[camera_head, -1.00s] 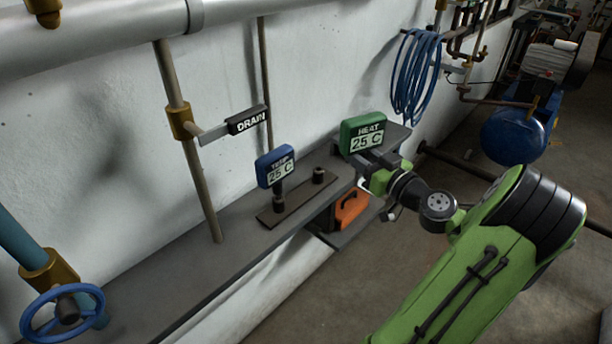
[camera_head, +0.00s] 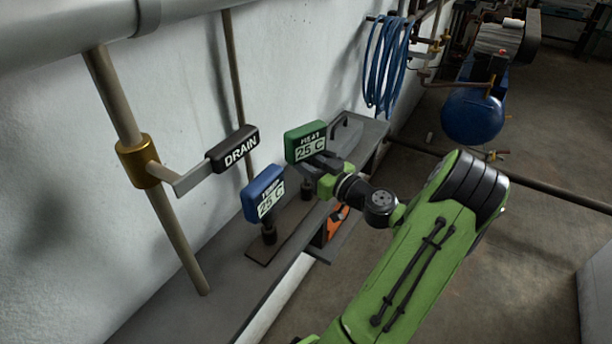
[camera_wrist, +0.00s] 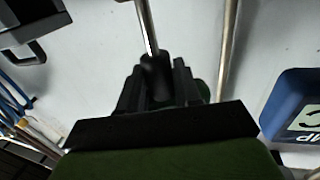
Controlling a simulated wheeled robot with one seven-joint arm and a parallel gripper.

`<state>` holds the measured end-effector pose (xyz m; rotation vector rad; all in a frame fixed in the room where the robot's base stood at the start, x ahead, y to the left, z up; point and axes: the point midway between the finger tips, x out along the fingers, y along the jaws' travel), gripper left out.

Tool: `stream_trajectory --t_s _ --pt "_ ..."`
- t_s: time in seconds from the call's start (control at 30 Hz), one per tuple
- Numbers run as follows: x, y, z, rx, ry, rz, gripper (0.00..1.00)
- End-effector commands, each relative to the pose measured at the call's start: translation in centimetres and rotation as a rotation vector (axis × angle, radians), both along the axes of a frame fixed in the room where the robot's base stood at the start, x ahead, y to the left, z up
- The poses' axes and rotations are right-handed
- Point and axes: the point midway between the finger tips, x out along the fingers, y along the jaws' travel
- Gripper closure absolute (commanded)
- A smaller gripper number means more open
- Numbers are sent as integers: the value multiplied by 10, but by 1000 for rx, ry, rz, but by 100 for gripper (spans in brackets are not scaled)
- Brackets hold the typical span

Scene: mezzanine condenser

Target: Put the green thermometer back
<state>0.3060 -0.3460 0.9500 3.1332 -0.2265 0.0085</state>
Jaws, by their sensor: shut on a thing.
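The green thermometer (camera_head: 305,143) reads "HEAT 25 C". My gripper (camera_head: 321,166) is shut on it just below its head. In the wrist view the jaws (camera_wrist: 158,88) close around its black collar (camera_wrist: 155,70), and its metal stem (camera_wrist: 147,25) runs out toward the top of the picture. The blue thermometer (camera_head: 263,194), marked "TEMP 25 C", stands in the left socket of a flat brown plate (camera_head: 282,236). It also shows at the right of the wrist view (camera_wrist: 292,107). The plate's right socket (camera_head: 307,191) looks empty, below the green thermometer. The stem is hidden in the head view.
A black drain lever (camera_head: 235,148) sticks out from a vertical pipe (camera_head: 180,235) left of the thermometers. The grey shelf (camera_head: 180,315) runs along the wall. A dark handled object (camera_head: 346,133) sits at its far end. An orange object (camera_head: 336,222) lies below. Blue hose (camera_head: 388,65) hangs behind.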

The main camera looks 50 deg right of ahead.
Motion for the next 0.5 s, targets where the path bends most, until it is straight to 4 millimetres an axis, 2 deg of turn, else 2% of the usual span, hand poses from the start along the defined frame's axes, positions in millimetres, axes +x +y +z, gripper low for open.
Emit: stream_trajectory --t_s 0.03,0.1,0.4,0.43,0.5 --pt "0 0 -14 6 -2 -1 100" --pt "0 0 -24 4 -1 -1 100" --pt "0 0 -25 -1 0 -1 100" --pt "0 0 -25 0 1 -1 65" --pt "0 0 -24 0 1 -1 55"
